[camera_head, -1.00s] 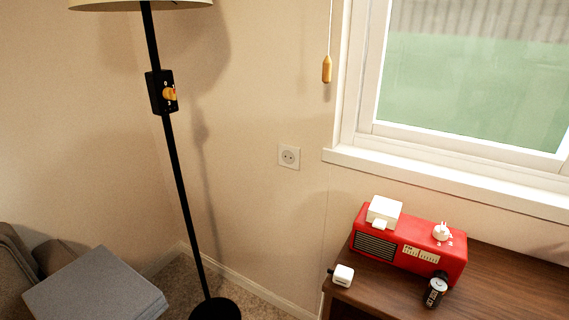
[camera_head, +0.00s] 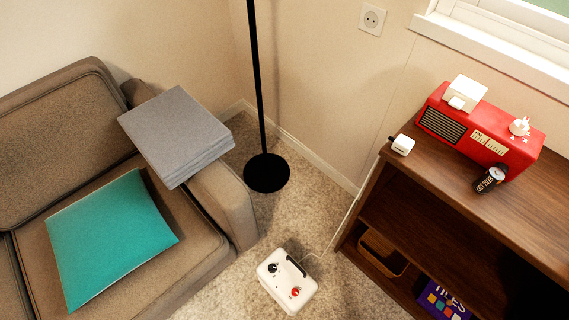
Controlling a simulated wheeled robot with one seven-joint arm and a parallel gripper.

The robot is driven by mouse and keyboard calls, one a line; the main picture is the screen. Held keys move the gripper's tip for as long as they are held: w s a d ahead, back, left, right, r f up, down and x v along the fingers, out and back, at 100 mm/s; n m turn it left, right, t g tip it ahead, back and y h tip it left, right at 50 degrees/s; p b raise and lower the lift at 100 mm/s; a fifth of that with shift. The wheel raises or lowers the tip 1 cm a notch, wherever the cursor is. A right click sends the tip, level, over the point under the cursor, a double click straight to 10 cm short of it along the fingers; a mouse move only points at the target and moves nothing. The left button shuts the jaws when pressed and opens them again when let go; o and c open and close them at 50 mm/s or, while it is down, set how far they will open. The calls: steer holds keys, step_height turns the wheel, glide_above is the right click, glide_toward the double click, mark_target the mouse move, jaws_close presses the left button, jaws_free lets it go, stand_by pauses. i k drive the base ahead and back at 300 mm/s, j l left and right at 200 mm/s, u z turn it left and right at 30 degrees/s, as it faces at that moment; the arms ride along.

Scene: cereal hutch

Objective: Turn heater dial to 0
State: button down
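A white heater (camera_head: 287,281) stands on the carpet between the sofa and the wooden shelf unit. Its top carries a black dial or knob (camera_head: 273,268), a dark slot or handle, and a red knob (camera_head: 295,291). The markings beside these knobs are too small to read, so I cannot tell the dial's setting. A thin white cord runs from the heater up along the shelf unit. My gripper is not in the head view.
The sofa (camera_head: 40,121) with a teal cushion (camera_head: 110,238) and grey folded stack (camera_head: 178,136) is left. The black lamp base (camera_head: 267,173) stands behind the heater. The shelf unit (camera_head: 430,190) at right bears a red radio (camera_head: 478,128), a dark can (camera_head: 489,179) and a white plug (camera_head: 402,145).

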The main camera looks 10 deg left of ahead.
mark_target(272, 268)
steer(key=k+j+u, duration=0.2)
steer(key=k, duration=0.25)
steer(key=k+j+u, duration=0.2)
steer(key=k+j, duration=0.15)
steer(key=k, duration=0.1)
